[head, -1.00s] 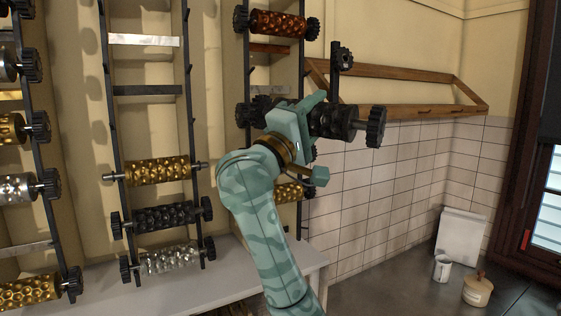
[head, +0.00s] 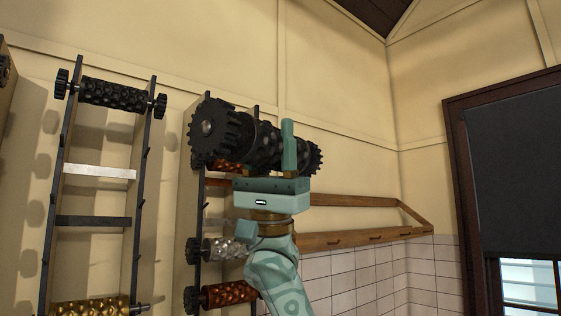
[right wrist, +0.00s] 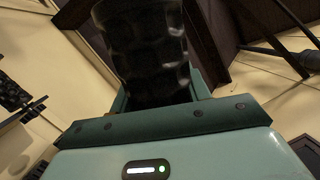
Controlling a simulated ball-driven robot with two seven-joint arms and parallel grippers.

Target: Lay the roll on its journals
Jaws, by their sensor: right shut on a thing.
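The black roll (head: 268,146) has a dimpled body and a toothed gear on each end. It is held high, roughly level, in front of the upper part of the right-hand rack (head: 198,262). My right gripper (head: 286,150) is shut on the roll's body from below, with one finger standing up in front of it. In the right wrist view the roll (right wrist: 145,50) fills the space between the fingers, dark and blurred. The held roll hides the top of that rack, so I cannot see its upper hooks. My left gripper is out of view.
The left rack (head: 50,230) holds a black roll (head: 112,95) at its top and a gold roll (head: 92,307) low down. Copper and silver rolls sit on the right-hand rack. A wooden wall shelf (head: 370,236) lies behind my gripper. Upper wall space is open.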

